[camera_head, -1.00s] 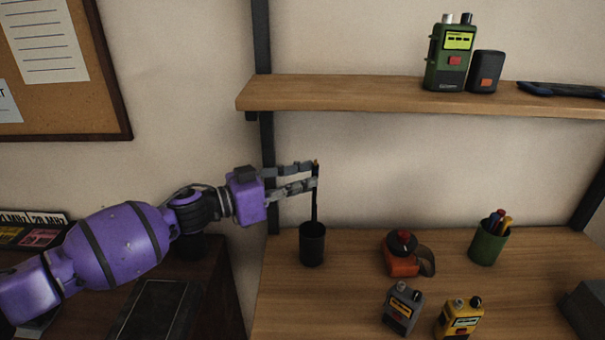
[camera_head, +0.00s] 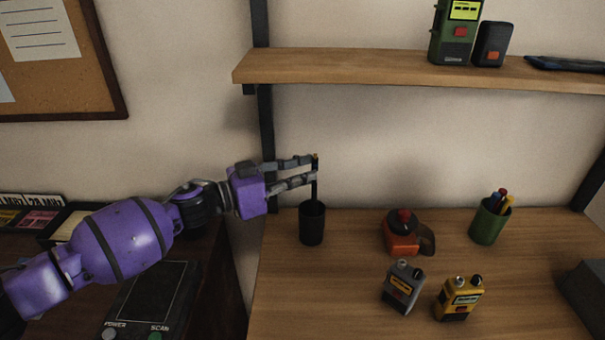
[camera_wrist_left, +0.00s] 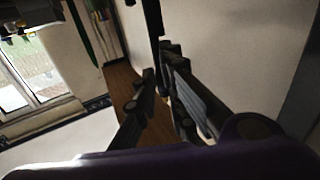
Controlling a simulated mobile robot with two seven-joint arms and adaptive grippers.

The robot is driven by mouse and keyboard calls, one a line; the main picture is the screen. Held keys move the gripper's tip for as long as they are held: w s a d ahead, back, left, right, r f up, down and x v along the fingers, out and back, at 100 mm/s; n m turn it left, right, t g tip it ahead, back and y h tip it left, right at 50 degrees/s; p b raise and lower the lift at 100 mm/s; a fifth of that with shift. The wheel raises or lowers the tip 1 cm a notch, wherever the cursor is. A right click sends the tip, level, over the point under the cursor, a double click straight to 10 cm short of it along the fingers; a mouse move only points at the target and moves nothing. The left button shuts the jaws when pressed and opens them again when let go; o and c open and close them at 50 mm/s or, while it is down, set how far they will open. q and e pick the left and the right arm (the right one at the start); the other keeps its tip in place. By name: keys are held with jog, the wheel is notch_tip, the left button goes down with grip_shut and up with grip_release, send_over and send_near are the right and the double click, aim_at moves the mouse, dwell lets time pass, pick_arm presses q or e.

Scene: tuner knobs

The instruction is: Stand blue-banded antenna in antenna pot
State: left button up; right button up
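The antenna (camera_head: 315,190) is a thin dark upright rod with a small tan-orange tip. I cannot make out a blue band. The dark cylindrical antenna pot (camera_head: 312,224) stands on the desk directly below my left gripper (camera_head: 314,167). The antenna's lower end passes behind the pot's front rim and is hidden inside. My left gripper comes in level from the left, its fingertips on the antenna's upper part, well above the rim. In the left wrist view its two fingers (camera_wrist_left: 158,82) show, but their contact is unclear. My right gripper is not in view.
An orange-and-black device (camera_head: 402,238), a grey radio (camera_head: 402,287), a yellow radio (camera_head: 459,299) and a green pen cup (camera_head: 490,222) stand right of the pot. A wooden shelf (camera_head: 340,69) runs above the gripper. A dark upright (camera_head: 265,130) is behind it.

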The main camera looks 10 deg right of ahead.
pick_arm(q)
jog(key=o, duration=0.5)
jog(key=shift+c, duration=0.2)
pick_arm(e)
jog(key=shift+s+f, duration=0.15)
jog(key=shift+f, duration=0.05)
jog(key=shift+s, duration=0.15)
pick_arm(q)
jog(key=v, duration=1.2)
